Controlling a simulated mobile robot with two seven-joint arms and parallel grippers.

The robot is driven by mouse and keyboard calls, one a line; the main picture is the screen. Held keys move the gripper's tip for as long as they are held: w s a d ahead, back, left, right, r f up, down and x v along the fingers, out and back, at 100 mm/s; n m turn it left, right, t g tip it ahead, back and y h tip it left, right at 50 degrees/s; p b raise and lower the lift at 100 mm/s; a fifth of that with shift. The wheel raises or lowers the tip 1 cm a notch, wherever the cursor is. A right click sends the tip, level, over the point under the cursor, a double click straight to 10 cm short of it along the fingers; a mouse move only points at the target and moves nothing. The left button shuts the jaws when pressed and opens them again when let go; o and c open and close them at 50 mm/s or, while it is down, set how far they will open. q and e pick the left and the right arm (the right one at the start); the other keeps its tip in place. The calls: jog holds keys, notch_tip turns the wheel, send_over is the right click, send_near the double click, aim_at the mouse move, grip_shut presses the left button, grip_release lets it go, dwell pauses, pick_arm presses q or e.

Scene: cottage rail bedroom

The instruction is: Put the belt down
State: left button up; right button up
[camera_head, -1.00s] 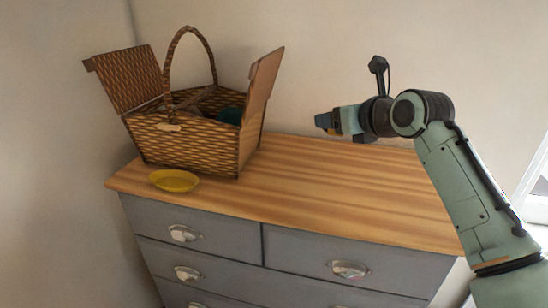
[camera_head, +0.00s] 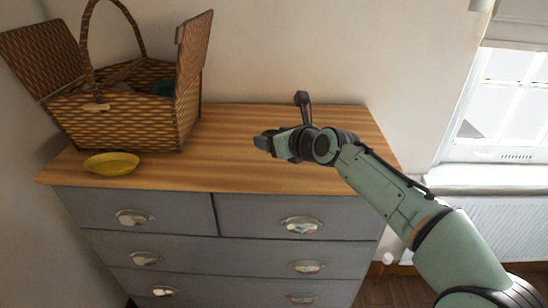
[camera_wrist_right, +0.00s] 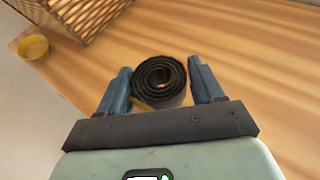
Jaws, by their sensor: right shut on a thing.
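The belt (camera_wrist_right: 160,80) is a dark, tightly rolled coil, seen end-on in the right wrist view. It sits between the two blue fingers of my right gripper (camera_wrist_right: 162,86), which is shut on it. In the head view my right gripper (camera_head: 266,142) is over the middle of the wooden dresser top (camera_head: 235,170). The belt is hard to make out there. I cannot tell whether the belt touches the wood. My left gripper is in neither view.
An open wicker basket (camera_head: 125,118) stands at the left of the dresser top, with a yellow dish (camera_head: 111,164) in front of it. The wall is close behind. A window (camera_head: 505,95) is at the right. The wood around my gripper is clear.

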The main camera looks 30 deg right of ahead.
aim_at(274, 165)
jog(key=f+b, duration=0.1)
jog(key=f, duration=0.2)
jog(key=f+b, duration=0.1)
jog(key=f, duration=0.1)
jog(key=shift+w+f, duration=0.2)
jog(key=shift+f, duration=0.2)
jog(key=shift+s+r, duration=0.1)
jog(key=shift+s, duration=0.1)
jog(key=shift+s+r, duration=0.1)
jog(key=shift+r, duration=0.05)
jog(key=shift+w, duration=0.4)
jog(key=o, duration=0.8)
jog(key=shift+f, duration=0.3)
jog(key=o, duration=0.4)
jog(key=shift+s+r, duration=0.1)
jog(key=shift+s, duration=0.1)
jog(key=shift+w+r, duration=0.1)
jog(key=b+v, duration=0.1)
jog(key=v, duration=0.9)
jog(key=shift+s+r+b, duration=0.15)
jog(key=shift+s+b, duration=0.05)
jog(key=shift+b, duration=0.2)
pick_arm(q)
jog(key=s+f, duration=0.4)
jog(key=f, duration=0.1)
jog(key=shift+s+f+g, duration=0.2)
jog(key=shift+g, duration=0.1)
pick_arm(e)
jog(key=shift+v, duration=0.8)
